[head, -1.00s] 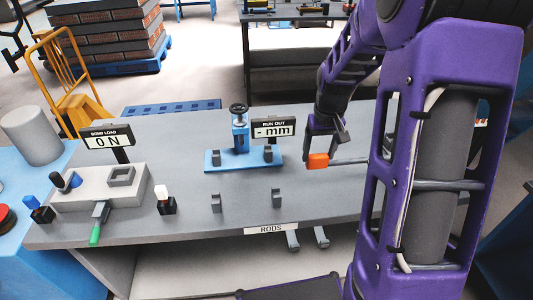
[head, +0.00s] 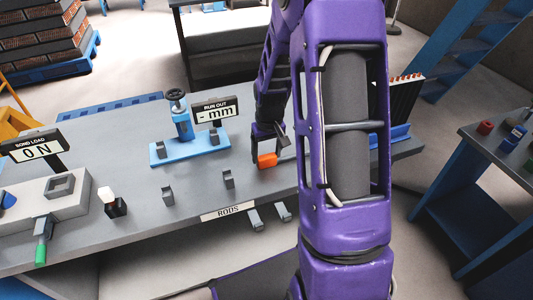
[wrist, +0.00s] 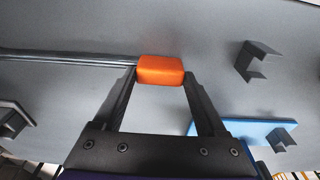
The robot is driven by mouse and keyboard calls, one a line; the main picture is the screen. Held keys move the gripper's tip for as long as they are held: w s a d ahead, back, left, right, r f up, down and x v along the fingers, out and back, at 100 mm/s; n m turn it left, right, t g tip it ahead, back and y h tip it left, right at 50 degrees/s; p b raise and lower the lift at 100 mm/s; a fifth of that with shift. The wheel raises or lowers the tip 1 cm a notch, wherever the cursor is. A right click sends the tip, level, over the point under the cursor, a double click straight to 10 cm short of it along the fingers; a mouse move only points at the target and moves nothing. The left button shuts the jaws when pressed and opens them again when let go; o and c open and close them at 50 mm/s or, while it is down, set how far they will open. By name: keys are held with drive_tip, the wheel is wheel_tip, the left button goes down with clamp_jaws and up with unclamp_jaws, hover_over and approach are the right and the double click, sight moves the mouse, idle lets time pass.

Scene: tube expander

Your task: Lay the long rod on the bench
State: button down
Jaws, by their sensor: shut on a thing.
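My gripper (wrist: 160,78) is shut on the orange end block (wrist: 160,70) of the long rod. The rod (wrist: 70,57) is thin and grey and runs left from the block in the wrist view, out of the frame. In the head view the orange block (head: 267,161) shows under my gripper (head: 268,152), over the right part of the grey bench (head: 130,148). My arm hides most or all of the rod there. The rod looks close above the bench top; I cannot tell whether it touches.
Two grey brackets, left (head: 168,194) and right (head: 228,179), stand near the front edge by the RODS label (head: 228,211). The blue run-out stand (head: 190,148) is behind them. The bond-load block (head: 62,200) is at left. Hooks (head: 255,219) stick out below the edge.

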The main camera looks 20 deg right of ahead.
unclamp_jaws()
drive_tip(key=shift+f, duration=0.1)
wheel_tip(320, 180, up, 12)
drive_tip(key=s+p, duration=0.1)
drive_tip(key=shift+s+p, duration=0.25)
drive_tip(key=shift+p, duration=0.1)
idle(0.5)
